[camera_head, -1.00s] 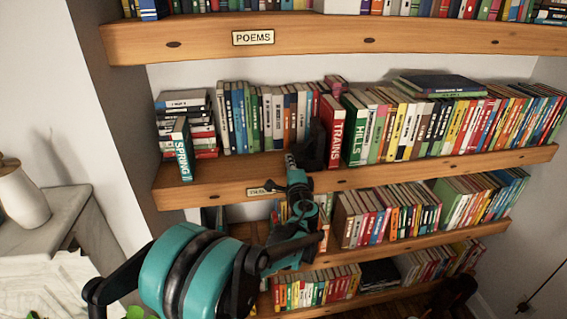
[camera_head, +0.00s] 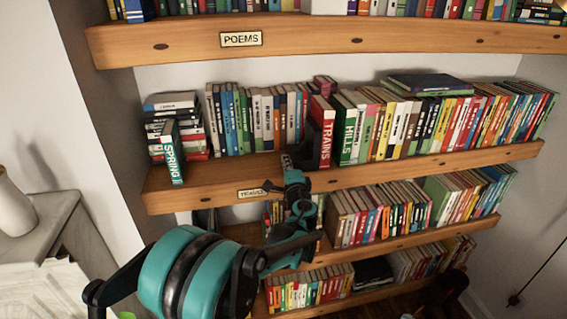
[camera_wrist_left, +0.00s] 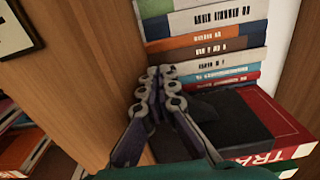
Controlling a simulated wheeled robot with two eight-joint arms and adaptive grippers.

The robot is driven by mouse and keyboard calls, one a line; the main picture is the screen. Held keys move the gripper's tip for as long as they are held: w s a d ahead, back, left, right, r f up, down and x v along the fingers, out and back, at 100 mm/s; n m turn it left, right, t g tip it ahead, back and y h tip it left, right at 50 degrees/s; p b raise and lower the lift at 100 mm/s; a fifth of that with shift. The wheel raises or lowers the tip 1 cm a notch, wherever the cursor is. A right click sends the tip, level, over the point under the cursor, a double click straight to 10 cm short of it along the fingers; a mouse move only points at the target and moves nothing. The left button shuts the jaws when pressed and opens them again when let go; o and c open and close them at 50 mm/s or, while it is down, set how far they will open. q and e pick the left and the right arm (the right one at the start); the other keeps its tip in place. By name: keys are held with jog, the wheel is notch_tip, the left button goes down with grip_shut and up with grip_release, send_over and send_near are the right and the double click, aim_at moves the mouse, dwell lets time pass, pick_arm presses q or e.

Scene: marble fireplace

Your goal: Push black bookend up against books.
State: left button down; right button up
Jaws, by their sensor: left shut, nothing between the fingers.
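The black bookend (camera_head: 310,143) stands on the middle shelf, just left of the red TRAINS book (camera_head: 322,133). In the left wrist view, the dark bookend (camera_wrist_left: 228,122) lies alongside the red TRAINS book (camera_wrist_left: 272,125); any small gap between them cannot be told. My left gripper (camera_head: 287,160) is shut and empty, at the left side of the bookend near the shelf's front. In the left wrist view, the closed fingers (camera_wrist_left: 161,75) are close beside the bookend; contact is unclear. My right gripper is not in view.
The green HILLS book (camera_head: 350,130) and a long book row stand right of TRAINS. More upright books (camera_head: 245,120) stand behind the gripper. The SPRING book (camera_head: 172,155) leans by a stack at left. Bare shelf (camera_head: 215,180) lies between.

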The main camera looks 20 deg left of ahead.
pick_arm(q)
jog(key=shift+w+d, duration=0.1)
jog(key=shift+d, duration=0.1)
jog(key=shift+w+d+f, duration=0.1)
jog(key=shift+w+d, duration=0.3)
jog(key=shift+d, duration=0.2)
jog(key=shift+w+d, duration=0.35)
jog(key=shift+d, duration=0.25)
jog(key=shift+s+a, duration=0.5)
jog(key=shift+a, duration=0.3)
jog(key=shift+s+a, duration=0.45)
jog(key=shift+a, duration=0.35)
jog(key=shift+s+d, duration=0.1)
jog(key=v, duration=1.3)
jog(key=shift+s+d, duration=0.2)
jog(key=shift+d, duration=0.25)
